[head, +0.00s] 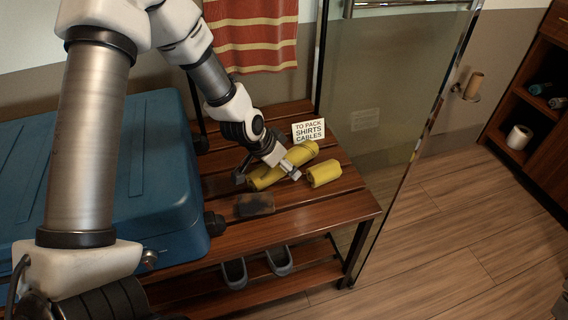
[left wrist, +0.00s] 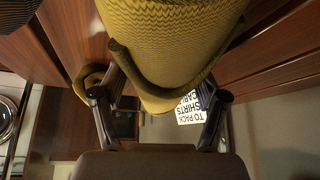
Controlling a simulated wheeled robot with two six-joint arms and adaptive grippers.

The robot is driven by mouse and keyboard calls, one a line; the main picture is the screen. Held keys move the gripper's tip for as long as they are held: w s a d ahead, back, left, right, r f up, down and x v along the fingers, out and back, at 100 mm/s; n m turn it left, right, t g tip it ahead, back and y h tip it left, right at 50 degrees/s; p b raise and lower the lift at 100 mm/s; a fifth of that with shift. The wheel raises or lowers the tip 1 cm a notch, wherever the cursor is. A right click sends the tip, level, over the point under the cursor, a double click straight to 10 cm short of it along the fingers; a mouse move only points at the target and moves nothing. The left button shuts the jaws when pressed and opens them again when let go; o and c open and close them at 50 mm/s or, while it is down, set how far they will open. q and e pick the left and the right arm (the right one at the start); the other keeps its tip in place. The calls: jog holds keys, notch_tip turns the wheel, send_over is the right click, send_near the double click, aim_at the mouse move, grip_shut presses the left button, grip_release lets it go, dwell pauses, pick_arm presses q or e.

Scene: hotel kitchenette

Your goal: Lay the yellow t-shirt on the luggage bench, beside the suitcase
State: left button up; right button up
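A long rolled yellow t-shirt (head: 299,154) lies on the slatted wooden luggage bench (head: 340,203), to the right of the blue suitcase (head: 100,170). It fills the upper middle of the left wrist view (left wrist: 175,45). My left gripper (head: 268,173) is low over this roll, with its fingers apart on either side; no firm contact is clear. The fingers also show in the left wrist view (left wrist: 158,103). A shorter yellow roll (head: 324,173) lies just to the right. My right gripper is not in view.
A small dark item (head: 254,205) lies on the slats near the suitcase. A white sign (head: 309,131) reading "TO PACK SHIRTS CABLES" stands behind the rolls. A glass panel (head: 390,100) rises beyond the bench. Grey slippers (head: 279,261) sit on the lower shelf. The right front slats are bare.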

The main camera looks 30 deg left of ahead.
pick_arm(q)
jog(key=shift+r, duration=0.1)
jog(key=shift+r+p, duration=0.4)
jog(key=shift+p, duration=0.05)
jog(key=p+v, duration=1)
jog(key=shift+s+r+p, duration=0.15)
jog(key=shift+r+p, duration=0.15)
jog(key=shift+r, duration=0.05)
jog(key=shift+s+a+r+p, duration=0.15)
jog(key=shift+s+r+p, duration=0.05)
jog(key=shift+s+p, duration=0.15)
